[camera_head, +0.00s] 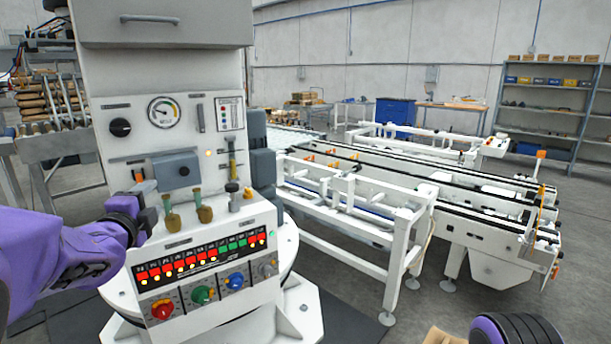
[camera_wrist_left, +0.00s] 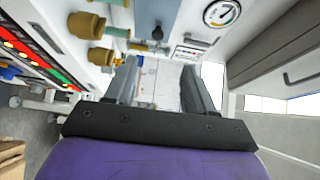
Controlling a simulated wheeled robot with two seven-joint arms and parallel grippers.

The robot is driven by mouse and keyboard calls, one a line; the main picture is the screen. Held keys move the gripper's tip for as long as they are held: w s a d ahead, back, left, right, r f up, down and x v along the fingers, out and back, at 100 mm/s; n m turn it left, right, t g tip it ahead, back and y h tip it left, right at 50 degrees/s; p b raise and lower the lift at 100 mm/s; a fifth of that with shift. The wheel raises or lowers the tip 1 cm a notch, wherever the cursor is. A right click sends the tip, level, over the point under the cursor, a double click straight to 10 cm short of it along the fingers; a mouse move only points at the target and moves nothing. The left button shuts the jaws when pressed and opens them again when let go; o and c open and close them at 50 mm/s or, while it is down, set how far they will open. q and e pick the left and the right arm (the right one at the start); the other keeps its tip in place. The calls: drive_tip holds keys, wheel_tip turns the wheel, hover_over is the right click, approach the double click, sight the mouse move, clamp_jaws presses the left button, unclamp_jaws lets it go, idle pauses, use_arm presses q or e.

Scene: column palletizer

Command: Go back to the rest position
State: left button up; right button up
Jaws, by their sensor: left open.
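My left gripper (camera_head: 145,215) is in front of the white control panel (camera_head: 125,98), at the left of the head view. Its arm is purple. In the left wrist view its two grey fingers (camera_wrist_left: 158,85) stand apart with nothing between them. Brass-coloured levers (camera_head: 204,208) stand on the panel's ledge just right of the gripper. They also show beside the fingers in the left wrist view (camera_wrist_left: 88,25). Whether a finger touches the panel cannot be told. At the bottom right of the head view a dark, purple-edged part of mine shows, but no right gripper fingers.
Lit red and green buttons (camera_head: 205,253) and coloured knobs (camera_head: 202,294) line the panel's lower front. A pressure gauge (camera_head: 163,112) sits above. White conveyor frames (camera_head: 350,200) stand to the right. A cardboard piece (camera_head: 447,337) lies low. Grey floor is open at the right.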

use_arm(q)
drive_tip(key=s+d+f+n+g+y, duration=0.15)
drive_tip(key=s+f+n, duration=0.45)
drive_tip(key=f, duration=0.6)
drive_tip(key=s+f+n+g, duration=0.35)
drive_tip(key=f+n, duration=0.45)
drive_tip(key=f, duration=0.4)
drive_tip(key=s+f+n+g+y, duration=0.1)
drive_tip(key=s+f+n+g, duration=0.1)
drive_tip(key=s+f+n, duration=0.75)
drive_tip(key=s+d+f+g, duration=0.2)
drive_tip(key=s+f+g, duration=0.5)
drive_tip(key=s+f, duration=1.2)
drive_tip(key=s, duration=0.3)
drive_tip(key=shift+s+d+g+h, duration=0.3)
drive_tip(key=shift+d+g+h, duration=0.05)
drive_tip(key=shift+d+g, duration=0.05)
